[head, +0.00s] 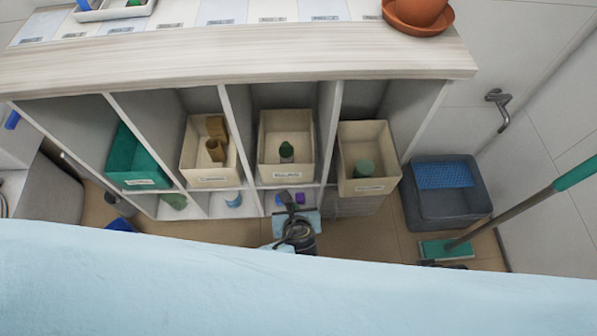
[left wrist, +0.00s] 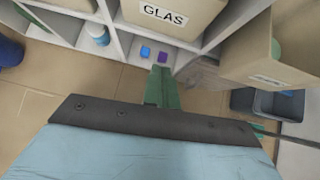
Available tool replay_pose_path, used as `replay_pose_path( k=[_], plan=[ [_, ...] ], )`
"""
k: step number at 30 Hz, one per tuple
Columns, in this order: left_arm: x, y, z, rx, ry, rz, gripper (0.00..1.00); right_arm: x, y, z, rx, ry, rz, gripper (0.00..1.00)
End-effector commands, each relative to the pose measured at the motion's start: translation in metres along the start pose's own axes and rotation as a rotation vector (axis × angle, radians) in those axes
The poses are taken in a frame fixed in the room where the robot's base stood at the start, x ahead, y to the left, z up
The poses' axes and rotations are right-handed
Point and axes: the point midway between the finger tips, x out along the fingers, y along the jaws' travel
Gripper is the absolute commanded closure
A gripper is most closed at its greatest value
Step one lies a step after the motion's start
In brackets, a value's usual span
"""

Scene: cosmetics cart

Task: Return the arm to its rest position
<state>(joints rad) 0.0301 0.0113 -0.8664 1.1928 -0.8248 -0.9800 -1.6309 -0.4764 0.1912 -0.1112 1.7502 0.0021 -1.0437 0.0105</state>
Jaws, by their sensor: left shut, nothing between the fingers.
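My left gripper (head: 291,204) is in front of the lower middle of the shelf unit (head: 230,75) in the head view, with its dark end pointing toward the cubbies. In the left wrist view its green fingers (left wrist: 162,88) are together with nothing between them, apart from the bins. My right gripper is in neither view.
Cream bins (head: 192,178) hold green and tan items; a teal bin (head: 140,183) stands left. A dark crate (head: 410,205) and a green-headed mop (head: 435,250) are at right. An orange pot (head: 412,28) sits on top. Tan floor (head: 375,236) shows before the shelf.

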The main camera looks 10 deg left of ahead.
Motion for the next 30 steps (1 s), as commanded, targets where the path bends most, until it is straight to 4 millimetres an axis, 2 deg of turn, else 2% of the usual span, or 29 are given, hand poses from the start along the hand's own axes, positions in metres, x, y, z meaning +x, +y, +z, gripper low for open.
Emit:
replay_pose_path(
  k=[7,11,14,18,24,30],
  plan=[
    [0.0,0.002,-0.001,-0.017,0.006,0.003,1.0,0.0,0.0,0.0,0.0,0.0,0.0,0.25],
    [0.0,0.02,-0.011,-0.203,0.063,0.035,1.0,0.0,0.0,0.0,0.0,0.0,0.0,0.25],
    [-0.001,0.049,-0.027,-0.515,0.142,0.1,1.0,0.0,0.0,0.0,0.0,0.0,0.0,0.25],
    [-0.008,0.1,-0.05,-1.069,0.237,0.247,1.0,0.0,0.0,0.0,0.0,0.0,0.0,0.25],
    [-0.023,0.168,-0.067,-1.784,0.259,0.472,1.0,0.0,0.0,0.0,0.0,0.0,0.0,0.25],
    [-0.039,0.217,-0.07,-2.272,0.207,0.633,1.0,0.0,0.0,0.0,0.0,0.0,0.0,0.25]
  ],
)
